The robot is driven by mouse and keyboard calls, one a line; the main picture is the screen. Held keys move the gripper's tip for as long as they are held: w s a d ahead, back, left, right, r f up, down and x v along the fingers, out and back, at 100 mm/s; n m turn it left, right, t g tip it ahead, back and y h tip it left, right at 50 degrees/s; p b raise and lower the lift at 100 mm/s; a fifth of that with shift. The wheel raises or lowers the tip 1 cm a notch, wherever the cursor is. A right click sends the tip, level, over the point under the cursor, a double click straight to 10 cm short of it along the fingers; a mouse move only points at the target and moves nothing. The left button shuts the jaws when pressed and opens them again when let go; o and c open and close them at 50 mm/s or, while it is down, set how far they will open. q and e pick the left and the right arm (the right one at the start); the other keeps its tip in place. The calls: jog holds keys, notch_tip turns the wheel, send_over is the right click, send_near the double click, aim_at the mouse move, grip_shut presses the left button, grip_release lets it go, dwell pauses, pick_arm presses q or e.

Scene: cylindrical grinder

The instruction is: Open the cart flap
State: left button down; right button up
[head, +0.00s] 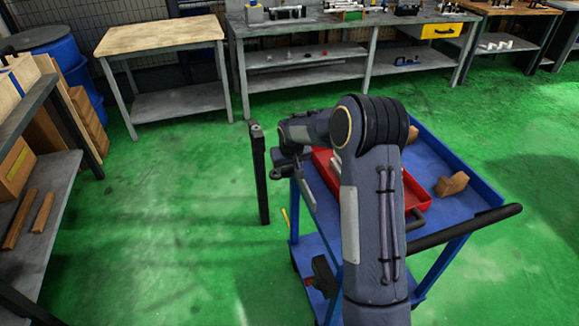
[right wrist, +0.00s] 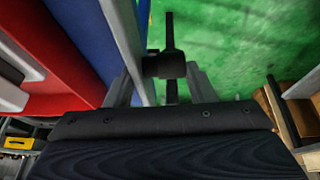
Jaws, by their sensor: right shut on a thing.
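The blue cart (head: 440,155) stands right of centre in the head view, with a red tray (head: 413,195) on its top. My right arm reaches over it, and my right gripper (head: 290,170) is at the cart's left edge. In the right wrist view the right gripper (right wrist: 165,75) is shut on a small black part (right wrist: 165,65) beside the blue cart edge. A thin dark upright piece (head: 260,175) stands just left of the cart. I cannot tell whether it is the flap. My arm hides part of the cart top. My left gripper is out of view.
A wooden block (head: 452,184) lies on the cart top, and a black push handle (head: 465,227) sticks out at its right. A wood-topped table (head: 160,37) and a grey workbench (head: 305,30) stand behind. Shelving (head: 50,190) is at the left. The green floor between is clear.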

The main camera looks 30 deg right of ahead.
jog(key=shift+w+a+f+h+b, duration=0.15)
jog(key=shift+a+f+h+b, duration=0.3)
jog(key=shift+a+b, duration=0.25)
jog(key=shift+o, duration=0.2)
notch_tip(320, 180, down, 6)
jog(key=a+n+g+h+b, duration=0.1)
jog(key=a+n+h+b, duration=0.1)
jog(key=h+b, duration=0.8)
jog(key=b, duration=0.4)
jog(key=shift+w+a+n+g+h, duration=0.2)
jog(key=shift+a+n+g+h, duration=0.05)
jog(key=shift+n+g+h, duration=0.15)
jog(key=h+b, duration=0.1)
jog(key=n+h+b, duration=0.1)
jog(key=b, duration=0.1)
jog(key=shift+d+f+h, duration=0.3)
jog(key=shift+f+h, duration=0.05)
jog(key=shift+f, duration=0.05)
jog(key=shift+s, duration=0.1)
jog(key=o, duration=0.7)
jog(key=shift+d, duration=0.1)
jog(key=shift+o, duration=0.2)
jog(key=shift+r, duration=0.15)
